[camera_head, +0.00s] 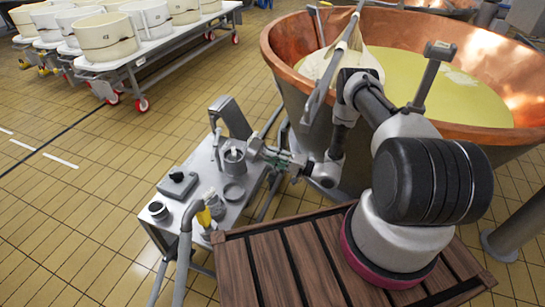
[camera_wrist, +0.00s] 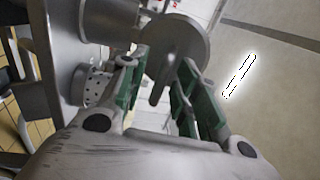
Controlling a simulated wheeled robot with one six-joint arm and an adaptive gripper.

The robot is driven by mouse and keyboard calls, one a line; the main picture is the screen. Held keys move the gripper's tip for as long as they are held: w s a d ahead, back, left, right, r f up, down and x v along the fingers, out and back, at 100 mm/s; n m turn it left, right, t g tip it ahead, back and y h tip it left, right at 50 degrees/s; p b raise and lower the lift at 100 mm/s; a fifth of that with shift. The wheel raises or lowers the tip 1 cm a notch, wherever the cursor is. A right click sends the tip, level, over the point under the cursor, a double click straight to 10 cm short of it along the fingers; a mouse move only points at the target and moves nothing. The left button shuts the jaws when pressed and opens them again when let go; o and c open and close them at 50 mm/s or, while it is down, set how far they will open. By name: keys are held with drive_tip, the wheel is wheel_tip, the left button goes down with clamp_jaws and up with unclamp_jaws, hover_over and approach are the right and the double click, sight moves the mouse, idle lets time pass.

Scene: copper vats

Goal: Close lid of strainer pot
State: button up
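A small grey metal pot (camera_head: 233,160) stands on the metal side table (camera_head: 205,172) in the head view. My gripper (camera_head: 258,150) is just right of it. In the wrist view a round grey metal disc, which looks like the lid (camera_wrist: 185,40), is tilted beyond my fingertips. A narrow tab (camera_wrist: 161,88) hangs from it between my gripper's green-padded fingers (camera_wrist: 160,72). The fingers are apart, with space visible around the tab. A perforated metal part, like a strainer (camera_wrist: 96,88), is left of the fingers. Whether the lid is hinged to the pot cannot be told.
A grey box (camera_head: 177,183), small cups and a faucet-like pipe (camera_head: 187,245) are on or near the side table. A large copper vat (camera_head: 285,60) stands close behind my arm. White moulds on a wheeled cart (camera_head: 150,50) are far left. Tiled floor between is clear.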

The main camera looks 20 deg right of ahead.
clamp_jaws()
drive_tip(key=shift+a+r+h, duration=0.15)
drive_tip(key=shift+r+h, duration=0.15)
idle(0.4)
drive_tip(key=shift+g+h, duration=0.9)
drive_tip(key=shift+w+a+r, duration=0.3)
drive_tip(key=shift+a+r, duration=0.1)
drive_tip(key=shift+r, duration=0.35)
drive_tip(key=shift+w+a+r, duration=0.3)
drive_tip(key=shift+a+r, duration=0.05)
drive_tip(key=shift+r, duration=0.35)
drive_tip(key=shift+w+a+r, duration=0.3)
drive_tip(key=shift+a+r, duration=0.1)
drive_tip(key=shift+r, duration=0.35)
drive_tip(key=shift+w+r, duration=0.1)
